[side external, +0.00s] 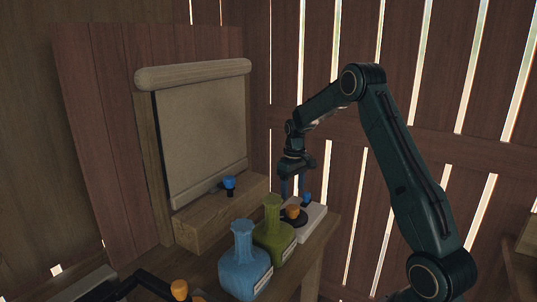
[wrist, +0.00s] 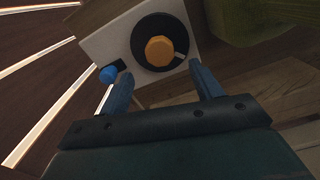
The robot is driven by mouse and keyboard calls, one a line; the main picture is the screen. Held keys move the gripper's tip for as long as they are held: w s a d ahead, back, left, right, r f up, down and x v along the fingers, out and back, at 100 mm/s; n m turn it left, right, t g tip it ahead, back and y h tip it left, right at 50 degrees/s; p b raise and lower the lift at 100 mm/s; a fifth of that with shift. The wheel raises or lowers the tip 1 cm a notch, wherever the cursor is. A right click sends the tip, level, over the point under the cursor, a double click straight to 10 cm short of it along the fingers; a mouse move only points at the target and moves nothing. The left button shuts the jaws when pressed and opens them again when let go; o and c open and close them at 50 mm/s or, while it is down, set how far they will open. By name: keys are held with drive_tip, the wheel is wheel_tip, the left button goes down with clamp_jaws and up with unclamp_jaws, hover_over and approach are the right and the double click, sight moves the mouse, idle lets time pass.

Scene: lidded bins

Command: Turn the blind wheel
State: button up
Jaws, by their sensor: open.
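The wheel, a black disc with an orange hexagonal knob (wrist: 159,49) and a pale mark on its right side, sits on a white box. The same orange knob (side external: 292,211) shows in the side view, on the box behind the green bottle. My gripper (side external: 292,192) hangs above the box, fingers pointing down. In the wrist view my gripper (wrist: 160,76) is open and empty, its two fingers apart and the knob lying just beyond and between their tips. I see no contact with the wheel. The beige blind (side external: 202,135) hangs in a wooden frame, its cloth reaching down near the wooden base block.
A blue switch (wrist: 108,74) is on the box beside the wheel. A blue bottle (side external: 243,265) and a green bottle (side external: 273,235) stand in front. Another blue knob (side external: 229,183) is by the blind. An orange knob (side external: 179,289) shows at the bottom. A slatted wall stands behind.

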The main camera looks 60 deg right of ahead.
sight(292, 208)
drive_tip(key=shift+r, duration=2.9)
drive_tip(key=s+a+r+n+t, duration=0.1)
drive_tip(key=s+a+r, duration=0.4)
drive_tip(key=a, duration=0.4)
drive_tip(key=s+a+r+t, duration=0.1)
drive_tip(key=s+a+r, duration=0.2)
drive_tip(key=a+r, duration=0.5)
drive_tip(key=s+a+t, duration=0.1)
drive_tip(key=s+a, duration=0.4)
drive_tip(key=s, duration=0.3)
drive_tip(key=s+a+n+t, duration=0.1)
drive_tip(key=s+a+t, duration=0.1)
drive_tip(key=s+a, duration=0.4)
drive_tip(key=s, duration=0.3)
drive_tip(key=shift+a+f+t, duration=0.25)
drive_tip(key=shift+t, duration=0.05)
